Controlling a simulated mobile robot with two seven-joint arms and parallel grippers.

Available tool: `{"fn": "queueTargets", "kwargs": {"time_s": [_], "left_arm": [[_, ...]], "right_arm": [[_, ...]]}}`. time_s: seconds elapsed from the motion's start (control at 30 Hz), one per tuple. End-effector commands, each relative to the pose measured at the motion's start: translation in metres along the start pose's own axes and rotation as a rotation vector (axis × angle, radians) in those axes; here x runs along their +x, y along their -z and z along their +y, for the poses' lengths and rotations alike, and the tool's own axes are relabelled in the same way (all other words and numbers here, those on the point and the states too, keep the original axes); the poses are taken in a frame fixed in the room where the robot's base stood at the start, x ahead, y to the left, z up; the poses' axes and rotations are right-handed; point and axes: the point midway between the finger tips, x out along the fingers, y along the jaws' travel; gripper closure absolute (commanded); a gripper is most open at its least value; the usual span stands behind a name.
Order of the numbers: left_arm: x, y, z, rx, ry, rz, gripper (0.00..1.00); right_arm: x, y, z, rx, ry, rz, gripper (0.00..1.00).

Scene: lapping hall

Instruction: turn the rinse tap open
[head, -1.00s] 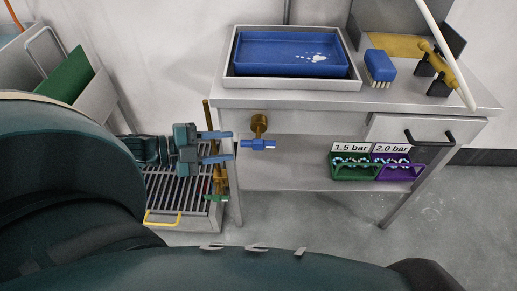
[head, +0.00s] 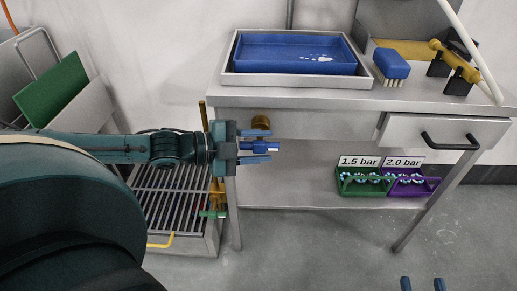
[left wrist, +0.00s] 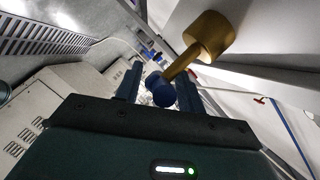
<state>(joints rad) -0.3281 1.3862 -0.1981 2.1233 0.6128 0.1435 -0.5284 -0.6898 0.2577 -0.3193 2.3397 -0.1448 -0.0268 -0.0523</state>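The rinse tap has a brass body (head: 261,122) on the front of the steel bench and a blue handle (head: 268,146) below it. My left gripper (head: 258,146) is open, with one finger above and one below the blue handle in the head view. In the left wrist view the brass body (left wrist: 210,35) and its stem reach down to the blue handle (left wrist: 161,92), which sits between the two spread fingers (left wrist: 158,88). I cannot tell whether either finger touches it. Two separated blue fingertips of my right gripper (head: 422,284) show at the bottom edge, apparently empty.
A blue tray (head: 295,68) and a blue brush (head: 391,65) are on the bench (head: 300,97). A drawer (head: 440,131) stands at the right. Green (head: 362,188) and purple (head: 409,188) baskets sit on the lower shelf. A slatted crate (head: 180,195) stands at left below my arm.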

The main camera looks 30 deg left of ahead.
Motion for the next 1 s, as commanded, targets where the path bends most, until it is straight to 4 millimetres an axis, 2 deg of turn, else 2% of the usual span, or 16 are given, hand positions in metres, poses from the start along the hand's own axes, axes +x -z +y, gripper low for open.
{"fn": "queueTargets", "kwargs": {"time_s": [0.23, 0.7, 1.0], "left_arm": [[0.0, 0.0001, -0.0001, 0.0, 0.0, 0.0, 0.62], [0.0, -0.0001, 0.0, 0.0, 0.0, 0.0, 1.0], [0.0, -0.0005, 0.0003, -0.007, 0.015, 0.009, 1.0]], "right_arm": [[0.0, 0.0005, -0.0001, -0.001, 0.0, 0.002, 0.64], [0.0001, 0.0004, 0.0002, -0.001, 0.0, 0.002, 0.64], [0.0001, 0.0005, 0.0004, 0.0, 0.0, -0.002, 0.64]]}}
